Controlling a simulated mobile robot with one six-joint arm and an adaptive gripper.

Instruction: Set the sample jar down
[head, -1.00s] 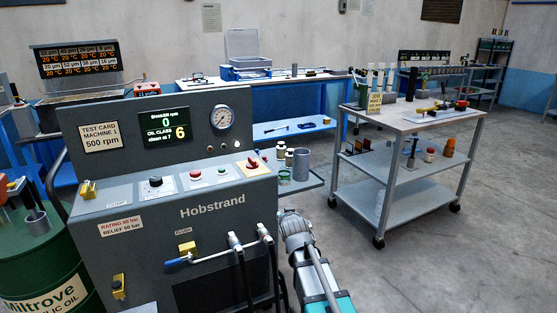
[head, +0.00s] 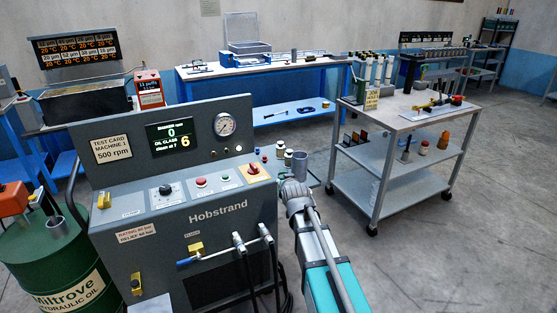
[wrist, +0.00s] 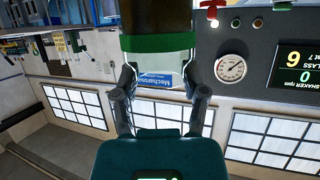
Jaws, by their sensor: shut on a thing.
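In the wrist view my gripper (wrist: 160,76) is shut on the sample jar (wrist: 158,16), with a finger at each side. The jar shows a dark body and a green band; its far end is cut off by the picture's top edge. A blue and white label shows between the fingers. In the head view my gripper end is at the side of the grey test machine (head: 190,215), by its side shelf (head: 314,181). The held jar cannot be made out there, and I cannot tell whether it touches anything.
Small jars (head: 281,149) and a grey cup (head: 299,165) stand beside the machine, close to my arm. A wheeled cart (head: 385,190) with tools stands to the right. A blue bench (head: 262,72) is behind. A green oil drum (head: 55,265) is at left.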

